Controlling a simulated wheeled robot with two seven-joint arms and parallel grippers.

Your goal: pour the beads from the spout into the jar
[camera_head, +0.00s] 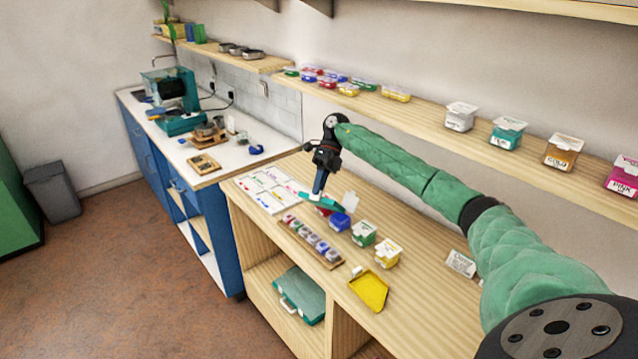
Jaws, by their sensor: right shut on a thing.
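My right gripper (319,190) reaches in from the right and points down above the wooden table. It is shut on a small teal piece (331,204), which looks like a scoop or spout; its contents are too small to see. The piece is just above or in front of a red box (323,210), which is partly hidden. Small jars with coloured contents stand in a row on a wooden rack (335,264) in front of it. I cannot tell which jar is the task's. A yellow pan-shaped tray (369,291) lies near the front edge. My left gripper is out of view.
Blue (340,221), green (364,233) and yellow (388,253) boxes stand right of the rack. A white sheet with compartments (267,198) lies left. A card sign (461,264) stands at right. A shelf (450,130) runs behind my arm. Bare tabletop shows at the front right.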

